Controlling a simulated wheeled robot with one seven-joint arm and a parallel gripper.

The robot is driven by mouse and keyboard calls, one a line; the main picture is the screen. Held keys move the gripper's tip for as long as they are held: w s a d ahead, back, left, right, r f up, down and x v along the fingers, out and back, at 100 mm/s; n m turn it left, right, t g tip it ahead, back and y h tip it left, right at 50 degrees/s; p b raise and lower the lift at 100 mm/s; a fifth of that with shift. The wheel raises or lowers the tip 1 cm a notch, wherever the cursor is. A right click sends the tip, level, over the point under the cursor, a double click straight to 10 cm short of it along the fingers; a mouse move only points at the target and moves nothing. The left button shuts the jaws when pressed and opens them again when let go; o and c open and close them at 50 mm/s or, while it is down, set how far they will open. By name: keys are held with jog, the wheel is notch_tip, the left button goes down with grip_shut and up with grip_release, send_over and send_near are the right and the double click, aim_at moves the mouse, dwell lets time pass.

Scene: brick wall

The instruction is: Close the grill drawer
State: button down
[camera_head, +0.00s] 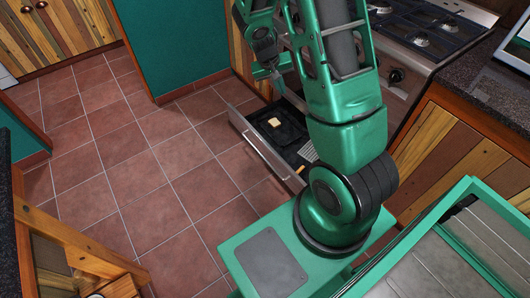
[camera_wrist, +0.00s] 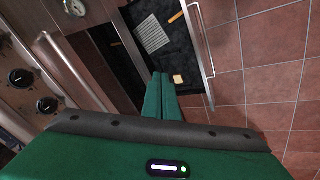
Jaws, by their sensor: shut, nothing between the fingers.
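The grill drawer (camera_head: 248,136) is pulled out low under the stove, with its long metal front standing away from the stove over the tiled floor. In the wrist view the open drawer (camera_wrist: 210,62) shows its dark inside. A piece of bread-like food (camera_head: 274,122) lies in it, also seen in the wrist view (camera_wrist: 178,79). A metal rack (camera_wrist: 152,34) lies in it too. My gripper (camera_wrist: 161,76) is shut and empty, over the drawer's interior in the wrist view. In the head view my gripper (camera_head: 277,83) is above the drawer near its far end.
The stove (camera_head: 425,42) with burners and knobs stands behind the drawer at the right. Wooden cabinets and a dark counter (camera_head: 495,95) stand right of it. A wooden chair-like piece (camera_head: 75,262) is at lower left. Tiled floor (camera_head: 140,165) in front of the drawer is clear.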

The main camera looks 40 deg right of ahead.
jog(key=w+a+f+n+t+h, duration=0.1)
jog(key=w+a+f+n+t, duration=0.2)
jog(key=f, duration=1.2)
jog(key=w+a+f, duration=0.2)
jog(key=w+f, duration=0.3)
jog(key=f, duration=1.1)
jog(key=n+t, duration=0.1)
jog(key=n, duration=0.1)
send_over(264, 157)
jog(key=a, duration=0.3)
notch_tip(264, 157, down, 18)
jog(key=d, duration=0.3)
jog(key=shift+w+f, duration=0.1)
jog(key=shift+f, duration=0.25)
jog(key=shift+d, duration=0.65)
